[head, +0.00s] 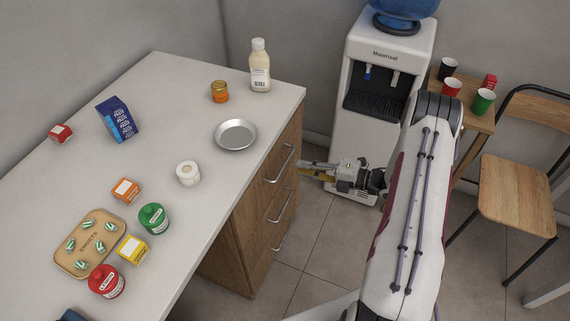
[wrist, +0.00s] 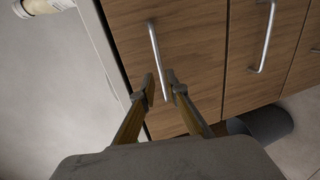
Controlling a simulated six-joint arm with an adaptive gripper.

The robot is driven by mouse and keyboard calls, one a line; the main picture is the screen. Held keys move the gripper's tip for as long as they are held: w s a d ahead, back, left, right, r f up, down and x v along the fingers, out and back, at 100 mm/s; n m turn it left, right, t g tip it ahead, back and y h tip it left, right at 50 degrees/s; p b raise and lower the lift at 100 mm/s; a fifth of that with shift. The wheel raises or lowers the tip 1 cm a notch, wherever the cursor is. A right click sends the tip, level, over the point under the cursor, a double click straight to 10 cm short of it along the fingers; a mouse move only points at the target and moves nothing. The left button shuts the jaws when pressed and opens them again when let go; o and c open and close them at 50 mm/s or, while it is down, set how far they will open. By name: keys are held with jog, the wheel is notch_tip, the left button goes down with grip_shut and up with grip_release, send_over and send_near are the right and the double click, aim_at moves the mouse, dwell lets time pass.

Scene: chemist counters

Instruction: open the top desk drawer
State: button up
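The top desk drawer (wrist: 185,45) is a brown wood front, shut flush, just under the white counter top. Its curved metal handle (wrist: 155,50) also shows in the head view (head: 281,165). My gripper (wrist: 160,84) is open, with a gap between its two fingers. In the wrist view the lower end of the handle shows between the fingertips; I cannot tell if they touch it. In the head view my gripper (head: 301,165) is just right of the top handle, level with it, and seems slightly apart from the drawer front.
Lower drawers with similar handles (head: 283,206) are shut below. The white counter (head: 85,185) carries jars, boxes, a tray and a metal plate (head: 236,134). A water cooler (head: 352,125) stands behind my gripper. A wooden chair (head: 520,192) is at the right.

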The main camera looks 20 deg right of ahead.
aim_at(286, 164)
jog(key=shift+x, duration=3.55)
grip_shut()
jog(key=shift+s+d, duration=0.1)
jog(key=f+v, duration=0.3)
jog(key=v, duration=1.1)
jog(key=d+f+v, duration=0.1)
jog(key=f+v, duration=0.2)
jog(key=v, duration=1)
jog(key=shift+s+d, duration=0.25)
jog(key=shift+s, duration=0.4)
jog(key=shift+r, duration=0.2)
grip_release()
